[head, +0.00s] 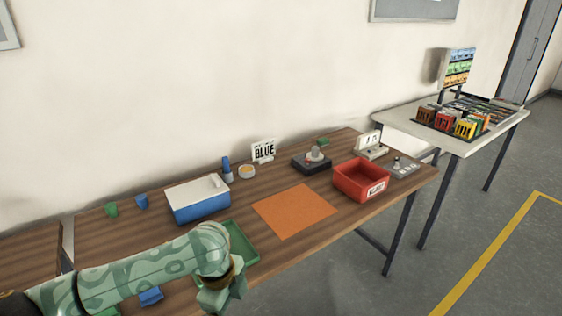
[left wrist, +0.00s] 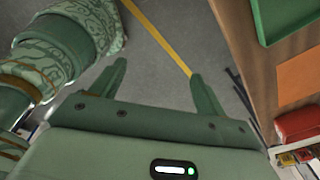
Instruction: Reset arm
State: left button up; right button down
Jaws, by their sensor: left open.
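My left arm comes in from the left in the head view, over the front edge of the wooden table (head: 328,207). My left gripper (head: 222,293) hangs down at the lower middle, next to the green tray (head: 246,246). Its fingers are hard to make out there. In the left wrist view my left gripper (left wrist: 158,78) has its two fingers wide apart with nothing between them. Grey floor with a yellow line lies behind them. My right gripper is not in view.
A blue piece (head: 151,296) lies near my arm. A white table (head: 400,122) stands at the right.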

pick_arm(q)
jog(key=s+a+f+n+t+h+b, duration=0.1)
jog(key=s+a+f+n, duration=0.15)
jog(key=f+n, duration=0.7)
jog(key=s+a+f+n+t, duration=0.1)
jog(key=a+f+n+t, duration=0.15)
jog(key=f, duration=1.35)
jog(key=s+a+f+n+g+y, duration=0.1)
jog(key=s+a+f+n, duration=0.15)
jog(key=s+f, duration=0.5)
jog(key=s+a+f+n+g+y, duration=0.15)
jog(key=s+a+f, duration=0.3)
jog(key=s, duration=0.55)
jog(key=s+a+f+n, duration=0.1)
jog(key=s+f, duration=0.1)
jog(key=s, duration=0.7)
jog(key=s+a+f+n+b, duration=0.1)
jog(key=s+f, duration=0.2)
jog(key=s, duration=0.7)
jog(key=shift+s+a, duration=0.25)
jog(key=shift+a, duration=0.05)
jog(key=shift+f, duration=0.1)
